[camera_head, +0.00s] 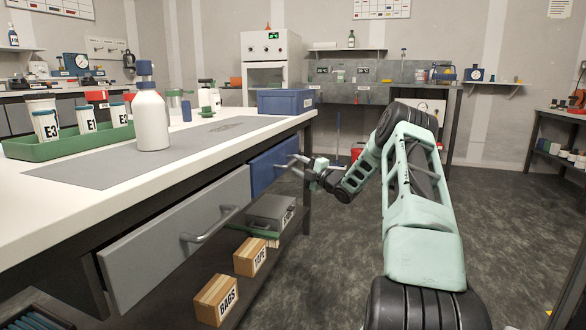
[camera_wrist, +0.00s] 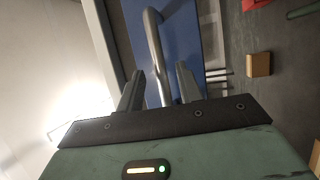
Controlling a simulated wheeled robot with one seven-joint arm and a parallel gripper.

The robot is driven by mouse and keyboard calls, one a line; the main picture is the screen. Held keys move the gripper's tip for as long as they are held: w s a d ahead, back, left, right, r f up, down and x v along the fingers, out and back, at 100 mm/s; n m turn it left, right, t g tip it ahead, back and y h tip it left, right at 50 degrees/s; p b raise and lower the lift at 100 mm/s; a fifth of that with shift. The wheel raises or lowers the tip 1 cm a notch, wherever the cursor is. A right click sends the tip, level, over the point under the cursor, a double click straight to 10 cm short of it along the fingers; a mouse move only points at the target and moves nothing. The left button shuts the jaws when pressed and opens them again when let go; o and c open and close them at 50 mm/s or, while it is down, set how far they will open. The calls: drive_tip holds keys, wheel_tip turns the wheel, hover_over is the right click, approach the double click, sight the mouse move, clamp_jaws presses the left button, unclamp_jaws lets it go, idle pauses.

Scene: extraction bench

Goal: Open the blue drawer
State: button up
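The blue drawer (camera_head: 270,168) is under the white bench top, beyond a grey drawer, and its front looks flush with the bench. In the wrist view the blue front (camera_wrist: 184,45) fills the top middle. Its grey bar handle (camera_wrist: 153,40) runs down between my fingers. My gripper (camera_head: 297,164) is at the blue drawer's front in the head view. In the wrist view my gripper (camera_wrist: 160,88) is open, one finger on each side of the handle, with gaps visible. The far end of the handle is hidden by my gripper's body.
The grey drawer (camera_head: 175,235) with its own handle is nearer. Boxes marked TAPE (camera_head: 250,257) and BAGS (camera_head: 216,299) and a grey case (camera_head: 270,212) sit on the low shelf. A white bottle (camera_head: 151,120) and a blue bin (camera_head: 285,101) stand on top. The floor at right is clear.

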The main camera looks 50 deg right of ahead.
sight(294, 162)
drive_tip(key=shift+w+d+r+b, duration=0.1)
drive_tip(key=shift+w+r+b, duration=0.05)
drive_tip(key=shift+w, duration=0.65)
drive_tip(key=shift+w+r+b, duration=0.15)
drive_tip(key=shift+w, duration=0.6)
clamp_jaws()
drive_tip(key=s+d, duration=0.3)
drive_tip(key=s, duration=0.6)
drive_tip(key=s+d, duration=0.3)
drive_tip(key=s, duration=0.6)
drive_tip(key=s+d, duration=0.4)
drive_tip(key=s, duration=0.5)
drive_tip(key=shift+s+p, duration=0.2)
drive_tip(key=shift+p, duration=0.25)
unclamp_jaws()
drive_tip(key=shift+s, duration=0.1)
drive_tip(key=s+f+p, duration=0.1)
drive_tip(key=s+p, duration=0.1)
drive_tip(key=s, duration=0.6)
drive_tip(key=s+a+f+p, duration=0.1)
drive_tip(key=s+f+p, duration=0.1)
drive_tip(key=s, duration=0.7)
drive_tip(key=shift+f+p, duration=0.15)
drive_tip(key=shift+p, duration=0.2)
